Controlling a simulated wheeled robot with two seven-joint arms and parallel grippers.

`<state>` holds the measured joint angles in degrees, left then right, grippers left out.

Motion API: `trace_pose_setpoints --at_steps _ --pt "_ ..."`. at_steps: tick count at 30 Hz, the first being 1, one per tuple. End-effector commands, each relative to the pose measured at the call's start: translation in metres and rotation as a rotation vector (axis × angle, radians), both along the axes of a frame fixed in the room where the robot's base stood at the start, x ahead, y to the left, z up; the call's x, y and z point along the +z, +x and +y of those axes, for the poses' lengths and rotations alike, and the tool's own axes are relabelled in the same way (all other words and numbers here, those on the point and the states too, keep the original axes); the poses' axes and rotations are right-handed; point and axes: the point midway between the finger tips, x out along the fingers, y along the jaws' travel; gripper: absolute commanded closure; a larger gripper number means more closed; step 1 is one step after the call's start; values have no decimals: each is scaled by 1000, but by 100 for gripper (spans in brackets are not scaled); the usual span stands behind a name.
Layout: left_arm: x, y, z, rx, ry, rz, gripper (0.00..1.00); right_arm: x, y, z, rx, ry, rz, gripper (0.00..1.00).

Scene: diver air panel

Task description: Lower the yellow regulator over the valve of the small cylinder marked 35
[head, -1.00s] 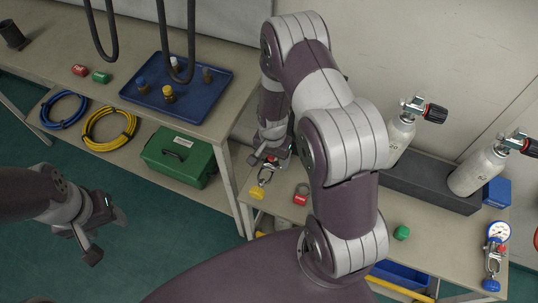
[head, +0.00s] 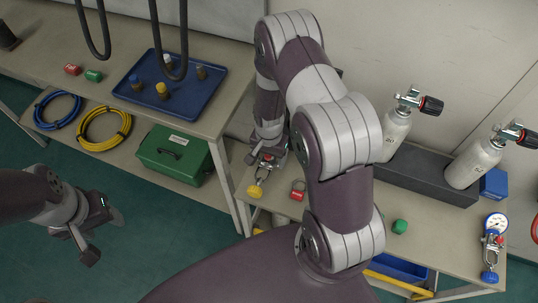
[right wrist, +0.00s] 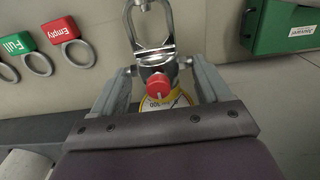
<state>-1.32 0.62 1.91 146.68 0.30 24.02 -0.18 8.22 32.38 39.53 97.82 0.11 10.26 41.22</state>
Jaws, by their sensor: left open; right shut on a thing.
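My right gripper (head: 272,157) is shut on the yellow regulator (head: 254,190), above the left end of the low bench. Its yellow knob and metal yoke hang out of the jaws. In the right wrist view the fingers (right wrist: 160,82) grip it, showing the yoke, a red knob and part of a yellow-rimmed gauge (right wrist: 180,101). Two pale cylinders with black-knobbed valves, a left one (head: 396,128) and a right one (head: 474,166), stand to the right, apart from the regulator. My left gripper (head: 100,238) is open and empty over the floor.
A dark grey rack (head: 425,183) holds the cylinders. A blue-knobbed regulator (head: 491,258) lies at the bench's right end. Red (head: 298,190) and green (head: 400,227) tags lie on the bench. My right arm hides the bench middle. A blue tray (head: 205,108) is on the left table.

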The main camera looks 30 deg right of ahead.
Motion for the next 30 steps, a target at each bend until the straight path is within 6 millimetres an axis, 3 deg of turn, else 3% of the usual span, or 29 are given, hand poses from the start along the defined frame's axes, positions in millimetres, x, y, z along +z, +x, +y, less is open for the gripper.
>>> trace_pose_setpoints --at_steps 16,30 --pt "3 0 0 0 0 0 42 0 0 -1 0 0 -1 81" --pt "-6 0 0 0 0 0 42 -13 0 -1 0 0 -1 81"
